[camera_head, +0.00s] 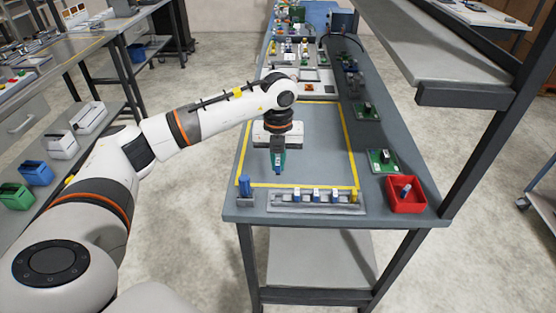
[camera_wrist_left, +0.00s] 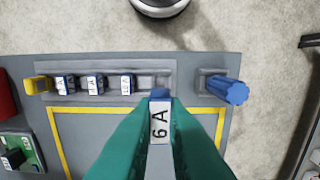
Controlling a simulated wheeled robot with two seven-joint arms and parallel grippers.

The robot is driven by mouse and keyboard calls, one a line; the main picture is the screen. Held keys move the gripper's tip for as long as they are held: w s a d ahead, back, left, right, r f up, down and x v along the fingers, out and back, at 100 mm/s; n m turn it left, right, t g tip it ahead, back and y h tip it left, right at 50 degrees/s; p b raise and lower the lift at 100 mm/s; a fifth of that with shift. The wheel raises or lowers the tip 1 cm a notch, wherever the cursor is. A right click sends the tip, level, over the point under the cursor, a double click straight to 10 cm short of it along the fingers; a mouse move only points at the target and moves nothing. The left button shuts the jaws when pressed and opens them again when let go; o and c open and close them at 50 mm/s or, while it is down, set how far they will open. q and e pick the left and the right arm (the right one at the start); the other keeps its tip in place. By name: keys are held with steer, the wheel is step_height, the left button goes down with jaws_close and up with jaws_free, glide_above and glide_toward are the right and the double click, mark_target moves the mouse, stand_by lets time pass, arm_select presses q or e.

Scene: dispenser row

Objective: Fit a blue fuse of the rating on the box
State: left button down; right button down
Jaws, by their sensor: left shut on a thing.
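My left gripper (camera_head: 278,168) is shut on a blue fuse (camera_wrist_left: 160,122) with a white face that reads "6 A" in the left wrist view. The gripper's green fingers (camera_wrist_left: 160,135) press on both sides of it, above the marked bench area. A grey rack (camera_wrist_left: 110,68) stands at the near bench edge and holds several fuses: blue-and-white ones (camera_wrist_left: 94,84) and a yellow one (camera_wrist_left: 38,85) at one end. Green boards (camera_head: 383,160) with dark parts sit along the right side. The rating on any box is not readable. My right gripper is not in view.
A blue ribbed cylinder (camera_wrist_left: 228,90) stands in a grey holder beside the rack. A red bin (camera_head: 405,196) with a light piece inside sits at the front right corner. The yellow-lined area (camera_head: 315,150) is mostly clear. A shelf (camera_head: 440,45) overhangs the right side.

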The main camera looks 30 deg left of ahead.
mark_target(278, 161)
arm_select(q)
steer(key=shift+r+p, duration=0.4)
steer(key=shift+r, duration=0.25)
stand_by(0.4)
steer(key=shift+r+p, duration=0.95)
steer(key=shift+r, duration=0.5)
